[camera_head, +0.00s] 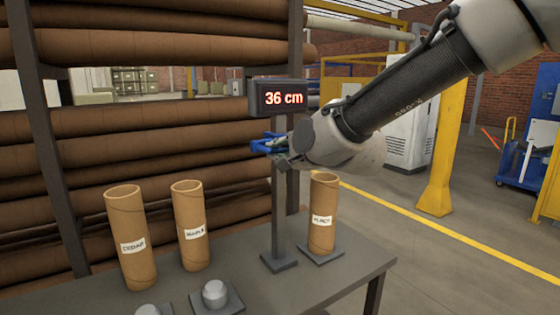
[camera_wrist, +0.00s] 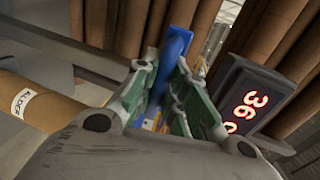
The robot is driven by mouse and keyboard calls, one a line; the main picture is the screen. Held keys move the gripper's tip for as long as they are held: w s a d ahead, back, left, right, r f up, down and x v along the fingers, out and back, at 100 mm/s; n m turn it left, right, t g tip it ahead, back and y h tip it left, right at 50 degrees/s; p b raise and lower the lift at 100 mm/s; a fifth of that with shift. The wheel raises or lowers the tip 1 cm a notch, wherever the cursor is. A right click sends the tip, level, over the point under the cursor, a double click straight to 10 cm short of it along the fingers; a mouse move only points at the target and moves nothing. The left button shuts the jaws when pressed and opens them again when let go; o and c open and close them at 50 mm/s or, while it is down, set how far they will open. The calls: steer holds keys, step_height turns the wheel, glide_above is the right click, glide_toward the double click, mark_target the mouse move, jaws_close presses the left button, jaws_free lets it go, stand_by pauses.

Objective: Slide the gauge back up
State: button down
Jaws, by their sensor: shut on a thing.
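The gauge post (camera_head: 278,225) stands upright on the dark table, with a display (camera_head: 283,98) at its top reading "36 cm" in red. The display (camera_wrist: 255,95) also shows rotated at the right of the wrist view. The blue slider (camera_head: 262,148) sits on the post a little below the display, well above the tube tops. My gripper (camera_head: 277,150) comes from the right and is shut on the blue slider. In the wrist view the blue slider (camera_wrist: 176,45) lies between the green finger pads. My gripper hides part of the slider and post.
A labelled cardboard tube (camera_head: 323,215) stands on a base plate just right of the post. Two more labelled tubes (camera_head: 130,240) (camera_head: 190,225) stand left. A grey knob (camera_head: 214,293) sits on a plate in front. Long brown rolls (camera_head: 160,140) fill the rack behind.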

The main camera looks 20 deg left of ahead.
steer(key=shift+r, duration=0.4)
steer(key=c, duration=1.5)
jaws_free()
steer(key=shift+o, duration=0.2)
steer(key=shift+f, duration=0.1)
steer(key=shift+s+d, duration=0.1)
steer(key=v, duration=1.1)
steer(key=shift+s+d, duration=0.15)
steer(key=shift+d, duration=0.15)
